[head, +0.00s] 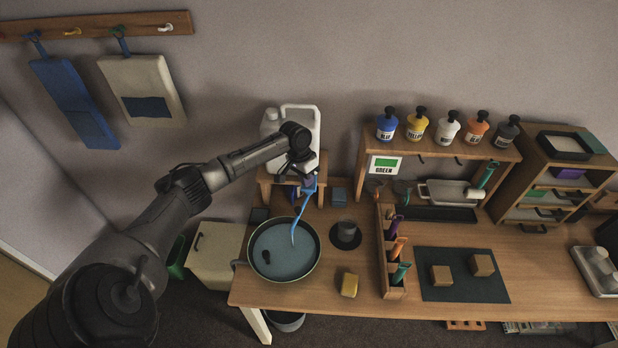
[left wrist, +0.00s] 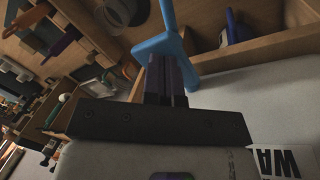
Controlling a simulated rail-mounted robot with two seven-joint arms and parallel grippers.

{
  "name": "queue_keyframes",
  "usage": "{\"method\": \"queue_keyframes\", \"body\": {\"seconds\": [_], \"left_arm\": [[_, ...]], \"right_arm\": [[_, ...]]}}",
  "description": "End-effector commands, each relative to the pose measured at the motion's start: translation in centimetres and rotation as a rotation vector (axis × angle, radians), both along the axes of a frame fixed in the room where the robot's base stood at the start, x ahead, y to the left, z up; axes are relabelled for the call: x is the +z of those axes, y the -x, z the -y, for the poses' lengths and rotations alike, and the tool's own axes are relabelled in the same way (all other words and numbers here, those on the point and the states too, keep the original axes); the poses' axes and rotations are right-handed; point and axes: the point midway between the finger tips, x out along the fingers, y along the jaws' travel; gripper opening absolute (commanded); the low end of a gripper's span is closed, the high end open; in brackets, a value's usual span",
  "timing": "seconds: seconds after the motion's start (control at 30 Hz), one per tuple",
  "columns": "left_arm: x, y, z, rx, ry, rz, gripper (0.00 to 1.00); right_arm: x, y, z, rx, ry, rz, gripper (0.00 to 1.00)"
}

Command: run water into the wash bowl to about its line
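The round wash bowl (head: 257,272) stands at the table's left end, with blue-grey water (head: 278,262) inside. I cannot make out its fill line. A white water container (head: 306,122) stands on a wooden stand behind it. A light blue strand (head: 300,214), looking like running water, reaches from below the container down into the bowl. My left gripper (head: 303,176) is at the container's front, by the tap, which is mostly hidden. In the left wrist view, its dark fingers (left wrist: 167,78) look shut together, their tips against or just behind a blue piece (left wrist: 168,38). My right gripper is not in view.
A dark cup (head: 346,231) on a round mat stands right of the bowl, with a yellow sponge (head: 349,284) in front. A wooden tool rack (head: 384,265) and a dark mat (head: 456,290) with two blocks are further right. My left arm crosses left of the bowl.

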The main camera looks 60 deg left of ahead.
Motion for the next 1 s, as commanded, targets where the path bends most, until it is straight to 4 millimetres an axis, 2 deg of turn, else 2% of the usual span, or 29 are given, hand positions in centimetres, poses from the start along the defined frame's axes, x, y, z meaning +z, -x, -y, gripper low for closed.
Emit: {"method": "queue_keyframes", "body": {"seconds": [0.27,0.7,1.0], "left_arm": [[1.0,-0.1,-0.2,0.001,0.0,0.0,0.0],[6.5,-1.2,-1.6,0.001,0.001,0.001,0.0],[6.6,-1.2,-1.8,0.0,0.0,0.0,0.0]], "right_arm": [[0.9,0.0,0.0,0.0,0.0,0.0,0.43],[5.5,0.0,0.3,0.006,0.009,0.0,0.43],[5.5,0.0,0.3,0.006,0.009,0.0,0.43]]}}
